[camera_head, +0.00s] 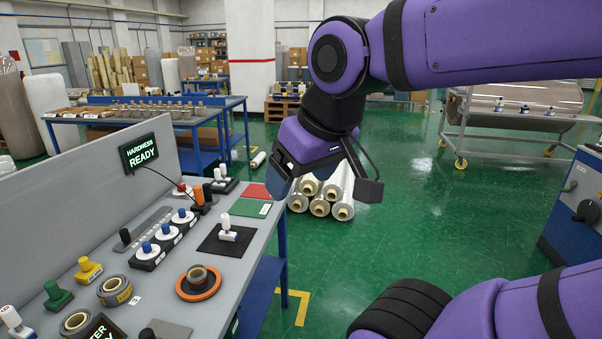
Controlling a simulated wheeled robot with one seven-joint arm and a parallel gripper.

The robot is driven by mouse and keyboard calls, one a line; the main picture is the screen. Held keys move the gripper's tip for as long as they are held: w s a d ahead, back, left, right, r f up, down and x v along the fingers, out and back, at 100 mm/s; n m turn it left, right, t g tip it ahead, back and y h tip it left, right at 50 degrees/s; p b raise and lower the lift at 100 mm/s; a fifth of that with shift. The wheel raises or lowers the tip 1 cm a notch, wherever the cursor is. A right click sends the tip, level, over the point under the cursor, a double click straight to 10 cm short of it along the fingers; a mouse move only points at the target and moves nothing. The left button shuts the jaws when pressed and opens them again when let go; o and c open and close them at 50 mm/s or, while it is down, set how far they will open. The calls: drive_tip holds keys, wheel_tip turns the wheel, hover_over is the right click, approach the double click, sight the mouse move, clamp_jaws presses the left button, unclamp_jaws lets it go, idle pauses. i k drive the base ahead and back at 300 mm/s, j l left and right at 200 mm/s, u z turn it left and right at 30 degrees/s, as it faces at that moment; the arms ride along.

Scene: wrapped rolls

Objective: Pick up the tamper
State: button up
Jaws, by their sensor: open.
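No label marks a tamper, and I cannot tell for certain which handled tool it is. A white-handled tool (228,232) stands upright on a black mat (213,243) on the grey bench. Other knobbed tools stand near it: blue-topped ones (165,230) in a row, a yellow one (88,270) and a green one (57,296) at the left. My gripper (325,180) is open and empty. It hangs in the air beyond the bench's right edge, right of the white-handled tool and apart from it.
The bench (215,297) also holds an orange ring (199,293), tape rolls (114,290) and red and green pads (250,209). A "HARDNESS READY" display (139,152) stands at the back panel. Wrapped rolls (343,211) lie stacked on the floor.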

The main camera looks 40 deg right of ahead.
sight(213, 198)
drive_tip(key=i+l+u, duration=0.15)
drive_tip(key=u, duration=0.2)
drive_tip(key=i+l+u, duration=0.1)
drive_tip(key=l+u, duration=0.3)
drive_tip(key=i+l+u, duration=0.15)
drive_tip(key=l, duration=0.55)
drive_tip(key=i+l+u, duration=0.15)
drive_tip(key=l, duration=0.6)
drive_tip(key=l+u, duration=0.15)
drive_tip(key=l, duration=0.6)
drive_tip(key=i+l, duration=0.1)
drive_tip(key=l, duration=1.6)
drive_tip(key=i, duration=0.05)
